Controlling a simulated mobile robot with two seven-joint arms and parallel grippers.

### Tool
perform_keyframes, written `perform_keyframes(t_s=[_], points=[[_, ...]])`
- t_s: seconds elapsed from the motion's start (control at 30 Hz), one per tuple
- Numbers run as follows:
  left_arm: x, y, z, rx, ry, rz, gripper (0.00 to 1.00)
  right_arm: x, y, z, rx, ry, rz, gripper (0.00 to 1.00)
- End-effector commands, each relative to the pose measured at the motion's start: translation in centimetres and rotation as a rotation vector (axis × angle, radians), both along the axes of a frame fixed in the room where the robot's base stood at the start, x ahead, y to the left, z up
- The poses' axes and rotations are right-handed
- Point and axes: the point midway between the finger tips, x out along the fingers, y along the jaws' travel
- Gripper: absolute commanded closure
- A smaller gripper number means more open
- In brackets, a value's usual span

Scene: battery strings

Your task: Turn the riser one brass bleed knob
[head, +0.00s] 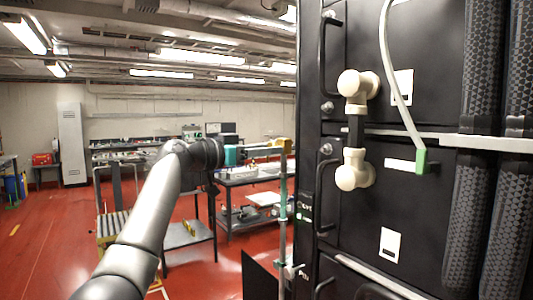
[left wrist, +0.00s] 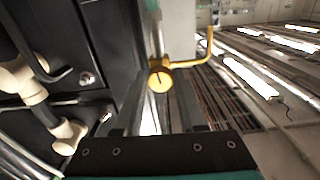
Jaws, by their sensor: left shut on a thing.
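The brass bleed knob (left wrist: 160,77) shows in the left wrist view as a round, slotted yellow end, with a bent brass tube (left wrist: 200,58) running off to its right. In the head view the brass piece (head: 280,143) is small, at the top of a thin vertical riser pipe (head: 283,205) beside the black rack. My left gripper (head: 276,151) reaches in from the left and is shut on the brass knob. Its fingers (left wrist: 160,90) come up to the knob in the left wrist view. The contact itself is partly hidden. My right gripper does not show.
A tall black rack (head: 365,225) fills the right side, with handles, white pipe elbows (head: 353,170), a green-tipped cable (head: 421,160) and thick black hoses (head: 475,190). Work tables (head: 235,181) stand behind my left arm. Red floor (head: 40,250) is open at the left.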

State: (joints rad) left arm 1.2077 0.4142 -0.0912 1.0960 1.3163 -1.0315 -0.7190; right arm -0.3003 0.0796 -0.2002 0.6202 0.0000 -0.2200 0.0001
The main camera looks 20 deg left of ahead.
Motion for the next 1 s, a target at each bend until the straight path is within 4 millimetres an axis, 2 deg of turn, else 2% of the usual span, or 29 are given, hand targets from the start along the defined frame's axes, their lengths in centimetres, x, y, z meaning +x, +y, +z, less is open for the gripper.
perform_keyframes(t_s=[0.33,0.9,0.93,1.0], points=[[0.04,0.00,-0.24,0.117,-0.085,-0.002,1.00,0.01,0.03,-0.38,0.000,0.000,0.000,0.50],[0.05,0.02,-0.23,0.141,-0.102,-0.001,1.00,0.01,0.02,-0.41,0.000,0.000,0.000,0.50],[0.05,0.02,-0.22,0.141,-0.102,-0.001,0.57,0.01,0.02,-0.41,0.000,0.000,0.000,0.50],[0.05,0.02,-0.20,0.140,-0.102,-0.001,0.49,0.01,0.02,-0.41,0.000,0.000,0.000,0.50]])
